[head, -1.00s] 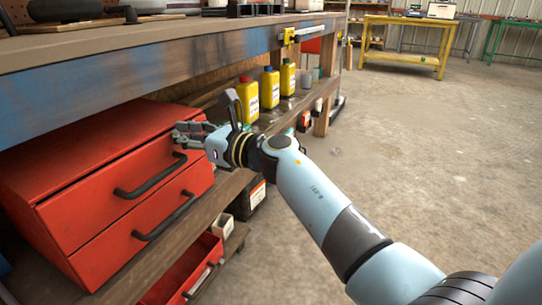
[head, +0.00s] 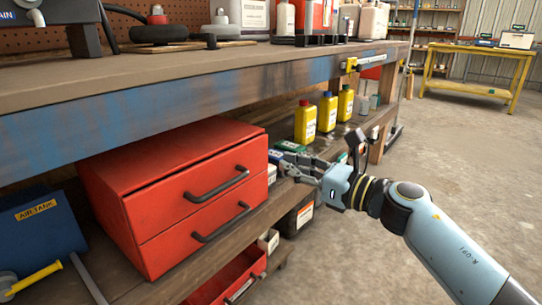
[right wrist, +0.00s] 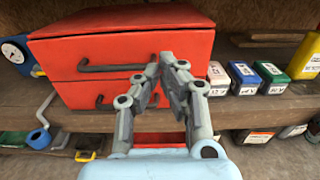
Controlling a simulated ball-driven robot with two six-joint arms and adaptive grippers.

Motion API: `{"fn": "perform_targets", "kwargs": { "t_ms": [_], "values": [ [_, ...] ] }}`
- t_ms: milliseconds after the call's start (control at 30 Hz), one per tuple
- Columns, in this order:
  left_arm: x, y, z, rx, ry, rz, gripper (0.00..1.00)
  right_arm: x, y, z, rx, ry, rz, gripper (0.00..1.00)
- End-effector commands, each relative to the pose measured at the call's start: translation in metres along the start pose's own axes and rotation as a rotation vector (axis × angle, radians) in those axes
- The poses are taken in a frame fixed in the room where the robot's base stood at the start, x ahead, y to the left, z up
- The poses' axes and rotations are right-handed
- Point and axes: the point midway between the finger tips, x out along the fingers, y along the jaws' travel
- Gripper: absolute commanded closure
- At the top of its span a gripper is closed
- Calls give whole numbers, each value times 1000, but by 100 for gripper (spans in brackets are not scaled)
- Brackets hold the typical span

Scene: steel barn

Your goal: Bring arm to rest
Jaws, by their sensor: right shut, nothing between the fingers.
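My right gripper (head: 284,163) reaches in from the right in the head view. It is at the front of the lower shelf, just right of the red two-drawer box (head: 195,200). In the right wrist view its fingers (right wrist: 170,62) come together at the tips with nothing between them, in front of the red box (right wrist: 125,62). Both drawers of the box look closed. My left gripper is not in view.
The workbench top (head: 130,85) overhangs the shelf. Yellow bottles (head: 305,122) stand behind and right of my gripper. A blue air tank (head: 35,232) is at the left, and an open red bin (head: 232,280) is below. The concrete floor (head: 460,165) at the right is clear.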

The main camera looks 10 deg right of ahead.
Motion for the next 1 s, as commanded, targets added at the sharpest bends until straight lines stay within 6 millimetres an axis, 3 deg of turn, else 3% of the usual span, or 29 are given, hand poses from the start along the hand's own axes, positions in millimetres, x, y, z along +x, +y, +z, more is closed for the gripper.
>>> {"fn": "perform_targets", "kwargs": {
  "t_ms": [233, 367, 433, 567, 733, 800, 900, 1000],
  "values": [
    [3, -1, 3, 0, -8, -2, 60, -26, 5, -12, 15, 19, 0, 100],
    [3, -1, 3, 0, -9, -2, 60, -50, 27, -49, 74, 73, 1, 100],
    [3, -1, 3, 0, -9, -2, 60, -74, 44, -70, 186, 77, -40, 100],
    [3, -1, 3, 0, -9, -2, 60, -130, 32, -100, 643, 9, -341, 100],
    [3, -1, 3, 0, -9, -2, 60, -224, 16, -163, 1320, -125, -838, 100],
    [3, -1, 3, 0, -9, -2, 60, -266, 24, -194, 1586, -196, -1063, 100],
    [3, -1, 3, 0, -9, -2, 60, -313, 46, -229, 1882, -300, -1348, 100],
    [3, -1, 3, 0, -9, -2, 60, -347, 74, -253, 2098, -400, -1600, 100]
  ]
}}
